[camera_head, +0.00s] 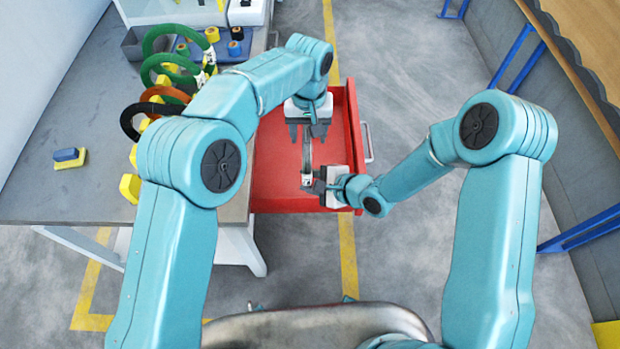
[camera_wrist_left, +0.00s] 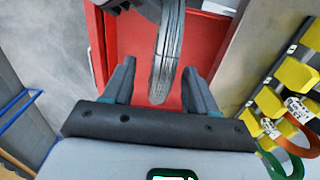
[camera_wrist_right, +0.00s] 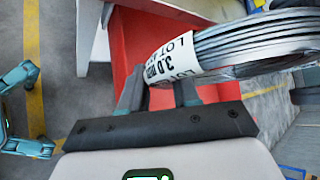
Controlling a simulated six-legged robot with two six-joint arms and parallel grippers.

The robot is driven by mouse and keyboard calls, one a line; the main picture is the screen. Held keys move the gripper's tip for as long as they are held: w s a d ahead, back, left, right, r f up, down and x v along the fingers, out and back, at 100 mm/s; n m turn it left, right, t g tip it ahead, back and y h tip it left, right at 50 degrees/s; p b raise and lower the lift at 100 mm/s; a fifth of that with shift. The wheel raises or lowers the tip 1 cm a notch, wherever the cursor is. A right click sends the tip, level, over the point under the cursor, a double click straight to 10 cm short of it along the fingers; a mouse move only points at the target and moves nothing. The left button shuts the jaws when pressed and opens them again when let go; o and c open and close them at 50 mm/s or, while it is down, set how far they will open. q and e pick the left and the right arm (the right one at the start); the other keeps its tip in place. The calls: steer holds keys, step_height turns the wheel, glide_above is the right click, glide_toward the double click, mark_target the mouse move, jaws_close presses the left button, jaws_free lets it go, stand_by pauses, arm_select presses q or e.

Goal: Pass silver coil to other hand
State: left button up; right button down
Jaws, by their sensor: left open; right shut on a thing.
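The silver coil (camera_head: 308,160) is seen edge-on in the head view, above the red drawer (camera_head: 277,180). My right gripper (camera_head: 317,187) is shut on the coil at its white label. In the right wrist view the coil (camera_wrist_right: 255,45) and its label (camera_wrist_right: 172,60) sit between the fingers of the right gripper (camera_wrist_right: 160,92). My left gripper (camera_head: 306,137) is open at the coil's far end. In the left wrist view the coil's edge (camera_wrist_left: 168,50) lies between the spread fingers of the left gripper (camera_wrist_left: 160,85), apart from both.
A grey workbench (camera_head: 60,200) on the left carries green coils (camera_head: 160,40), an orange coil (camera_head: 150,94) and a black coil (camera_head: 130,118) on yellow holders. A blue and yellow block (camera_head: 69,158) lies on it. Open floor (camera_head: 400,90) is right of the drawer.

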arm_select(q)
step_height(320, 180, up, 11)
steer(key=s+a+f+n+g+h, duration=0.2)
steer(key=s+a+f+n+g, duration=0.15)
steer(key=a+f, duration=1.15)
steer(key=s+d+f+n+t+h, duration=0.1)
steer(key=s+d+f, duration=0.1)
steer(key=s+f, duration=0.4)
steer(key=s+d+f+n+t+h, duration=0.1)
steer(key=s+d+f+t, duration=0.15)
steer(key=s+f, duration=0.4)
steer(key=s+a+f+m, duration=0.1)
steer(key=s+a+f, duration=0.1)
steer(key=s, duration=0.3)
steer(key=s+a+f+m, duration=0.1)
steer(key=s+a+f, duration=0.2)
steer(key=s+a, duration=0.1)
steer(key=shift+s+f, duration=0.15)
steer(key=shift+s, duration=0.75)
steer(key=shift+d, duration=0.1)
